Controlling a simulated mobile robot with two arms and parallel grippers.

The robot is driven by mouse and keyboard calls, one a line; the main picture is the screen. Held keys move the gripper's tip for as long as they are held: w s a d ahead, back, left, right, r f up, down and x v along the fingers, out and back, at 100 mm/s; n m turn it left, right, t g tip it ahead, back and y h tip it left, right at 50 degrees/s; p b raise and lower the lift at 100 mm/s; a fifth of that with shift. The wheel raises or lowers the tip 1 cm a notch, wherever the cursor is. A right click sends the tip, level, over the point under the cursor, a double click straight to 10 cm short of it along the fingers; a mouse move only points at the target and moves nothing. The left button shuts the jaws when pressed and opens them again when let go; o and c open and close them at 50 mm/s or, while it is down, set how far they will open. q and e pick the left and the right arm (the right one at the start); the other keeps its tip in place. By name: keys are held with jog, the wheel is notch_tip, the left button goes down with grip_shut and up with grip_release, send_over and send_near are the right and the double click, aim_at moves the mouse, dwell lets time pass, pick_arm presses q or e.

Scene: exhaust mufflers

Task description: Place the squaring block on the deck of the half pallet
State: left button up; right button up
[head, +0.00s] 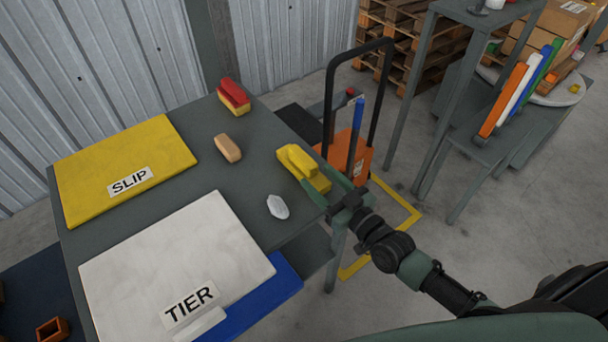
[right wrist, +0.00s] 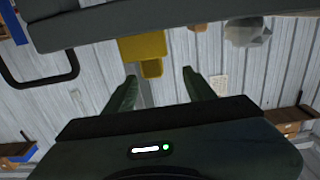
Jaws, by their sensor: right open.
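The squaring block appears to be the yellow stepped block (head: 303,165) near the right edge of the grey table. It also shows in the right wrist view (right wrist: 142,47), just beyond the fingertips. My right gripper (head: 321,181) is open, its green fingers close to the block's near right end. The same gripper (right wrist: 159,76) shows nothing held between its fingers in the right wrist view. I cannot tell whether a finger touches the block. My left gripper is out of view. I cannot make out a half pallet with certainty.
The table (head: 190,172) carries a yellow SLIP sheet (head: 105,165), a white TIER sheet (head: 170,255), a tan block (head: 228,148), a red-and-yellow brush (head: 234,96) and a whitish lump (head: 278,207). An orange pallet jack (head: 345,152) stands behind. Wooden pallets (head: 420,45) are stacked at the back.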

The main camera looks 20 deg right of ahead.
aim_at(307, 163)
jog(key=w, duration=0.3)
jog(key=w+f, duration=0.1)
jog(key=w, duration=0.1)
jog(key=shift+w+a, duration=0.15)
jog(key=shift+a, duration=0.2)
jog(key=shift+x, duration=1)
jog(key=shift+f, duration=0.1)
jog(key=c, duration=0.9)
grip_shut()
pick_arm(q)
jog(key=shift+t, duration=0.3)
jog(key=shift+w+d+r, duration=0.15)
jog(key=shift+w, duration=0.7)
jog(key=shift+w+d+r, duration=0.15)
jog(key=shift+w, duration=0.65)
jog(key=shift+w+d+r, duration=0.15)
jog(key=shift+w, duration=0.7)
